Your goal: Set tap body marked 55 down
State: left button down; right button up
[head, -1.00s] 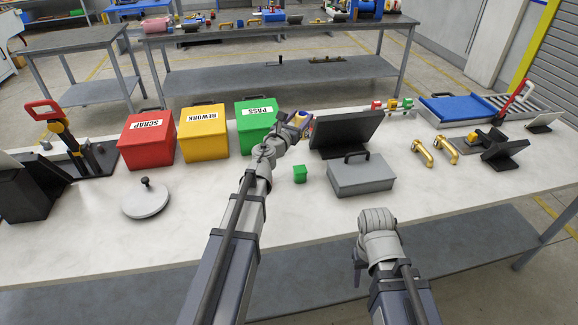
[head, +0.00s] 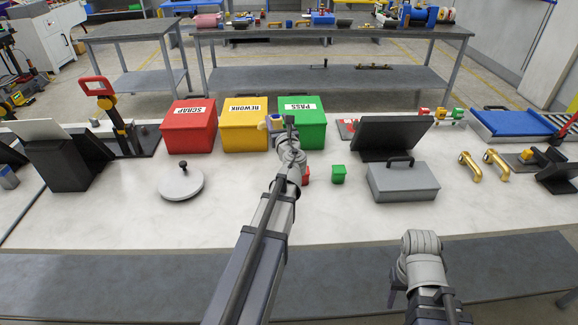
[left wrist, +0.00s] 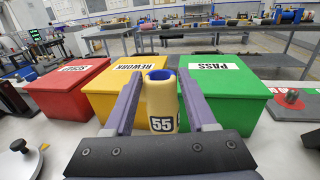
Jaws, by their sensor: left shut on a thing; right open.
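The tap body marked 55 (left wrist: 161,97) is a cream cylinder with a blue top ring and a black "55" label. My left gripper (left wrist: 162,104) is shut on it and holds it upright, between the purple fingers. In the head view my left gripper (head: 283,123) and the tap body (head: 274,122) are in front of the yellow and green bins, near where they meet. Whether the tap body touches anything beneath is hidden. My right gripper (head: 394,297) is at the front of the bench, open, with its tips mostly hidden by the arm.
Red SCRAP (head: 188,130), yellow REWORK (head: 243,130) and green PASS (head: 305,130) bins stand in a row. A small green block (head: 338,174), grey case (head: 403,182), dark screen (head: 393,134) and round lidded disc (head: 181,184) share the bench. The front left bench is clear.

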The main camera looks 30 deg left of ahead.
pick_arm(q)
jog(key=shift+f+b, duration=3.15)
notch_tip(320, 180, down, 4)
jog(key=b, duration=0.4)
jog(key=shift+r, duration=0.2)
jog(key=shift+f, duration=0.1)
jog(key=c, duration=0.7)
grip_release()
jog(key=shift+f, duration=0.1)
jog(key=o, duration=0.5)
